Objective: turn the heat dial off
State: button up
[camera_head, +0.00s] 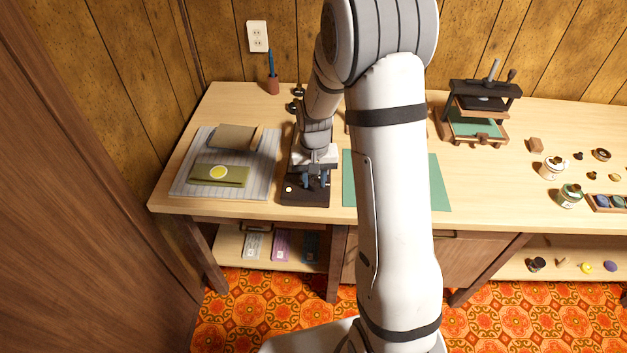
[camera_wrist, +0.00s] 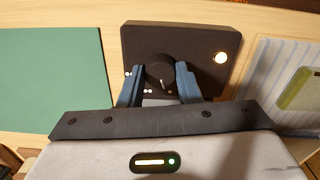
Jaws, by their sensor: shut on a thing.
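The heat dial (camera_wrist: 159,62) is a round dark knob on a dark box (camera_wrist: 188,38) in the wrist view. A short pale pointer mark shows on the dial, on the side towards my gripper. Small white dots sit on the box beside the dial. A round light (camera_wrist: 221,58) on the box glows pale and warm. My gripper (camera_wrist: 160,77) has its two blue fingers on either side of the dial, shut on it. In the head view my gripper (camera_head: 316,180) is over the front of the dark box (camera_head: 304,198) and hides the dial.
A green mat (camera_head: 440,196) lies to the right of the box. A striped cloth (camera_head: 190,178) with an olive piece (camera_head: 236,182) lies to the left. A press (camera_head: 482,126) stands further right, with small jars and pieces beyond. A cup (camera_head: 273,86) stands at the back.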

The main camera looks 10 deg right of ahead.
aim_at(314, 181)
jog(key=n+b, duration=0.1)
jog(key=n, duration=0.4)
jog(key=shift+w+n, duration=0.1)
jog(key=shift+n, duration=0.2)
jog(key=n+b, duration=0.1)
jog(key=n, duration=0.4)
jog(key=shift+r, duration=0.1)
jog(key=shift+n, duration=0.4)
jog(key=o, duration=1)
jog(key=shift+c, duration=0.2)
notch_tip(314, 181, up, 8)
jog(key=shift+f, duration=0.15)
